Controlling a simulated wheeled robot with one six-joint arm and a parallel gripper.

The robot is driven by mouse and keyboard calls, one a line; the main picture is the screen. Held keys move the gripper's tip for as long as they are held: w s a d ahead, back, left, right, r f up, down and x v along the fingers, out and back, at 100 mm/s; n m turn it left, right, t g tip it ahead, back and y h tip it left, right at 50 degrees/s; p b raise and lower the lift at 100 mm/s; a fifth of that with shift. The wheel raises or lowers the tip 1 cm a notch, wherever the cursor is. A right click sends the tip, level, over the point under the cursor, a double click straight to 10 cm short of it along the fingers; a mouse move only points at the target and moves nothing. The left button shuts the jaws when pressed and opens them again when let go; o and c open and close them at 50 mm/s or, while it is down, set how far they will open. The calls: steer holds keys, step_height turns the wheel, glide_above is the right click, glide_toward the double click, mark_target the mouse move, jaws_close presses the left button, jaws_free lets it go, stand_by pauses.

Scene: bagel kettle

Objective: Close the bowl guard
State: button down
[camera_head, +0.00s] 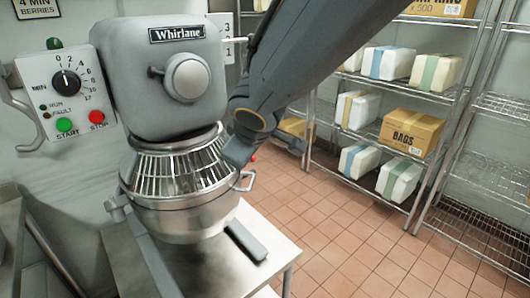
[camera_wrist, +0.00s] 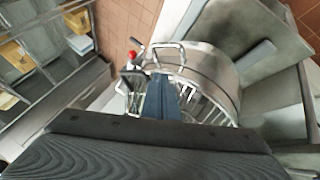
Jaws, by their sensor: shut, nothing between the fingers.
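The bowl guard (camera_head: 172,174) is a ring of shiny metal bars above the steel bowl (camera_head: 185,222), under the grey mixer head (camera_head: 165,85). Its bars span the front that I see; its right end is hidden by my gripper, so I cannot tell whether it is fully shut. My gripper (camera_head: 238,152) is at the right side of the guard, shut and empty. In the wrist view, my gripper's blue fingers (camera_wrist: 160,85) are close beside the guard bars (camera_wrist: 208,108) and the bowl (camera_wrist: 215,70). I cannot tell whether they touch.
A bowl handle (camera_head: 248,181) sticks out at right, with a red knob (camera_wrist: 131,55) near it. The control box (camera_head: 65,92) is on the left. Wire shelves (camera_head: 460,110) with boxes stand at the back right. The tiled floor (camera_head: 340,235) between is clear.

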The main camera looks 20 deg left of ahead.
steer(key=d+f+v, duration=0.1)
steer(key=d+v, duration=0.1)
steer(key=v, duration=0.9)
steer(key=w+d+f+m+g+h, duration=0.1)
steer(key=w+d+f+m, duration=0.2)
steer(key=d, duration=0.4)
steer(key=w+d+f+m+h, duration=0.1)
steer(key=d+f+m+h, duration=0.1)
steer(key=d+f, duration=0.35)
steer(key=w+d+f+m+g+h, duration=0.1)
steer(key=w+d+f+m, duration=0.15)
steer(key=d, duration=0.65)
steer(key=s+d+f+m+g, duration=0.1)
steer(key=s+d+f+m, duration=0.1)
steer(key=d, duration=0.4)
steer(key=s+d+f+m+g, duration=0.1)
steer(key=s+d+f+m, duration=0.2)
steer(key=d, duration=0.3)
steer(key=s+d+f+m+g+h, duration=0.1)
steer(key=s+d+f+m, duration=0.2)
steer(key=d, duration=0.3)
steer(key=shift+s+d+f+m, duration=0.25)
steer(key=shift+d+f+m, duration=0.05)
steer(key=shift+f+m, duration=0.3)
steer(key=shift+a, duration=0.1)
